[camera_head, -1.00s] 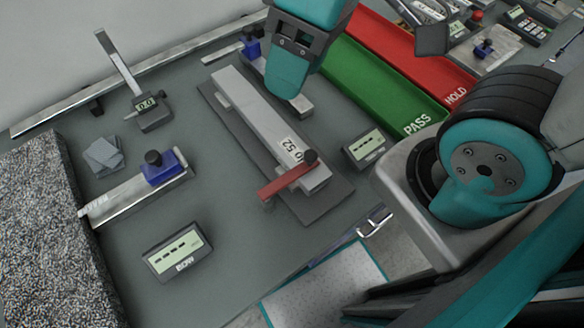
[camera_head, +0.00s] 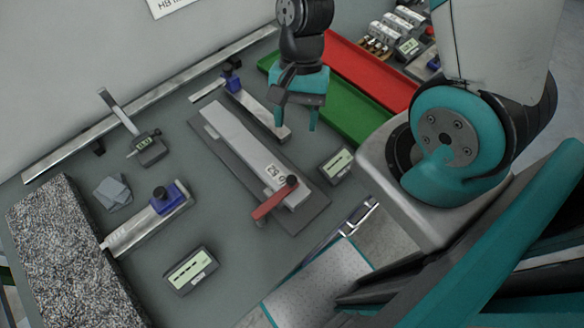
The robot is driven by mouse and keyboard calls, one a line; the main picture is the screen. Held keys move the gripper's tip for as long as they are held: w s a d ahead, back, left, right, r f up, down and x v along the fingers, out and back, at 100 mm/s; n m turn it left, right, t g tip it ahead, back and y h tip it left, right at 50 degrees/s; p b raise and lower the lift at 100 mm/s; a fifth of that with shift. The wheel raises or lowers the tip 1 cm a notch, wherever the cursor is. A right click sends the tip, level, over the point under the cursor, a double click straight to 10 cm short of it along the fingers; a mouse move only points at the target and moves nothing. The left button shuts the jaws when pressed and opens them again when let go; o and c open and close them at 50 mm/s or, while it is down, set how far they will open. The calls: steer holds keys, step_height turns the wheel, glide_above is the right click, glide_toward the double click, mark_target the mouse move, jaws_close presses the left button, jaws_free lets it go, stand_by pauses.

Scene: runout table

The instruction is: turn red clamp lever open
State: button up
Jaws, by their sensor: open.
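The red clamp lever (camera_head: 273,199) sits at the near end of a grey metal bar (camera_head: 241,145) on a dark base plate (camera_head: 308,216). A black knob (camera_head: 292,181) is at the lever's upper right end, and the lever points down-left across the bar. My gripper (camera_head: 296,122) is above and beyond the lever, over the far right part of the table near the green tray. Its two teal fingers point down, spread apart, with nothing seen between them. It is apart from the lever.
A green tray (camera_head: 352,119) and a red tray (camera_head: 373,72) lie at the back right. Small displays (camera_head: 337,165) (camera_head: 190,270) flank the bar. A blue-clamped rail (camera_head: 143,222), a height gauge (camera_head: 146,148) and a speckled granite block (camera_head: 62,250) are at left.

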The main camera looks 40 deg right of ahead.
mark_target(291, 179)
steer(key=b+x, duration=0.1)
steer(key=x, duration=1)
steer(key=shift+f+b, duration=0.1)
steer(key=shift+b, duration=0.25)
steer(key=shift+p+x, duration=0.4)
steer(key=shift+x, duration=0.8)
steer(key=shift+a, duration=0.1)
jaws_close()
